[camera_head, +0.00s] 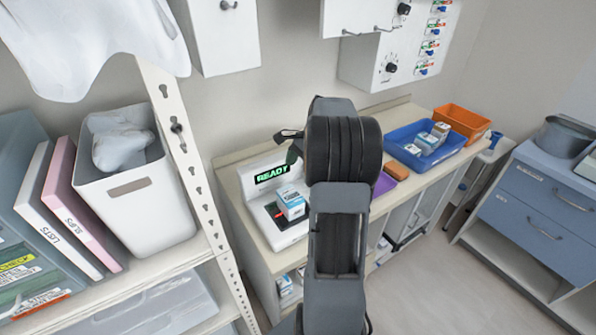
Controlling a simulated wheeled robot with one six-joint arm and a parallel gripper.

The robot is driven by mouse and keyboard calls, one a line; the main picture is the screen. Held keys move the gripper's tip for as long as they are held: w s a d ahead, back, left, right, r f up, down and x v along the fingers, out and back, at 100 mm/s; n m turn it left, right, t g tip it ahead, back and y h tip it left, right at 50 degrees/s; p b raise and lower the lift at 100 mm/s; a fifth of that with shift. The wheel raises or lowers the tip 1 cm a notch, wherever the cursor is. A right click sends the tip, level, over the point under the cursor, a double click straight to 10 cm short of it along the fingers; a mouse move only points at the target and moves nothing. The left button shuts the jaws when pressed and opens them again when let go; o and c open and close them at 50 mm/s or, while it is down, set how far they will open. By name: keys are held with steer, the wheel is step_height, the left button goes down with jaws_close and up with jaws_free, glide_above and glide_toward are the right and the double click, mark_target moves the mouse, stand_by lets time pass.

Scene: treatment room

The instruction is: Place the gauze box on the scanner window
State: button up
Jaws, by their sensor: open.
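A white and blue box (291,203), which looks like the gauze box, stands upright on the scanner (250,180). It covers part of the dark scanner window (272,216), where a red patch shows to its left; I cannot tell how fully its base lies on the window. The scanner's display (271,174) reads "READY" in green. My gripper (291,146) is open, above and apart from the box, and is partly hidden behind my arm. My arm also hides the right side of the scanner.
A blue tray (399,140) with several small boxes and an orange bin (463,121) stand on the counter to the right. A brown item (396,170) lies near my arm. A shelf unit with a white bin (150,207) is at left. Wall cabinets hang above.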

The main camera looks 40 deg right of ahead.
steer(key=s+a+r+n+t+h, duration=0.1)
steer(key=s+a+r+n+h, duration=0.15)
steer(key=a+n, duration=0.4)
steer(key=s+a+r+n+h, duration=0.1)
steer(key=a+r+n, duration=0.2)
steer(key=a, duration=0.6)
steer(key=s+a+f+n+t, duration=0.1)
steer(key=s+a+n+t, duration=0.2)
steer(key=s+a+n, duration=0.5)
steer(key=shift+s+a+n+h, duration=0.15)
steer(key=shift+a+n+h, duration=0.4)
steer(key=shift+n, duration=0.5)
steer(key=shift+a+f, duration=0.1)
steer(key=shift+c, duration=0.2)
